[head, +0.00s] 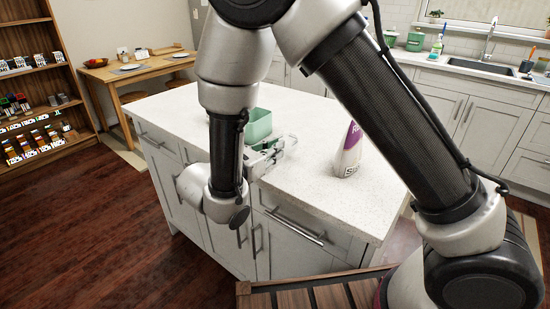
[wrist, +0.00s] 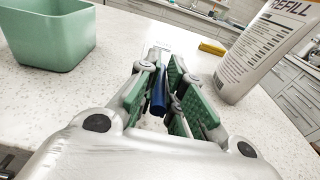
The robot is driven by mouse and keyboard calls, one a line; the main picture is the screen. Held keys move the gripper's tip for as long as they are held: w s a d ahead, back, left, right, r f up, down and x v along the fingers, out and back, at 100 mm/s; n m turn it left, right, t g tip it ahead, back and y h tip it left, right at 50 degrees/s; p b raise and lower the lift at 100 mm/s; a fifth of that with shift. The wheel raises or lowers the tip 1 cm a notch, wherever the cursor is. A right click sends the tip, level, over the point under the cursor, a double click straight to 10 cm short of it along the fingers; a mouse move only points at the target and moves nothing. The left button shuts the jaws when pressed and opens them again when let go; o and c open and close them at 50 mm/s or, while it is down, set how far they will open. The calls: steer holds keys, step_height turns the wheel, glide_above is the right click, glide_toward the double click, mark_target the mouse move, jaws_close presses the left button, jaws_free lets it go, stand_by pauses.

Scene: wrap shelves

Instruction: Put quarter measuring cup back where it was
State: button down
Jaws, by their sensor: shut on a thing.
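My gripper (wrist: 165,95) is low over the white island top, with its green-padded fingers closed around a narrow dark blue piece (wrist: 158,97). This piece fits the quarter measuring cup, but most of its shape is hidden between the fingers. In the head view my gripper (head: 276,148) is near the middle of the island, just in front of the green bin. The blue piece cannot be made out there.
A green open bin (wrist: 50,36) stands left of my gripper; the head view shows it too (head: 258,124). A white and purple refill bottle (head: 349,150) stands to the right. A yellow object (wrist: 212,47) lies farther back. The island's front right top (head: 345,205) is clear.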

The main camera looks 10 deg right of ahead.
steer(key=shift+f, duration=1.25)
steer(key=shift+f, duration=0.15)
steer(key=c, duration=1.5)
jaws_free()
steer(key=shift+c, duration=0.2)
steer(key=shift+a+r, duration=0.1)
steer(key=shift+r, duration=0.1)
steer(key=v, duration=1.2)
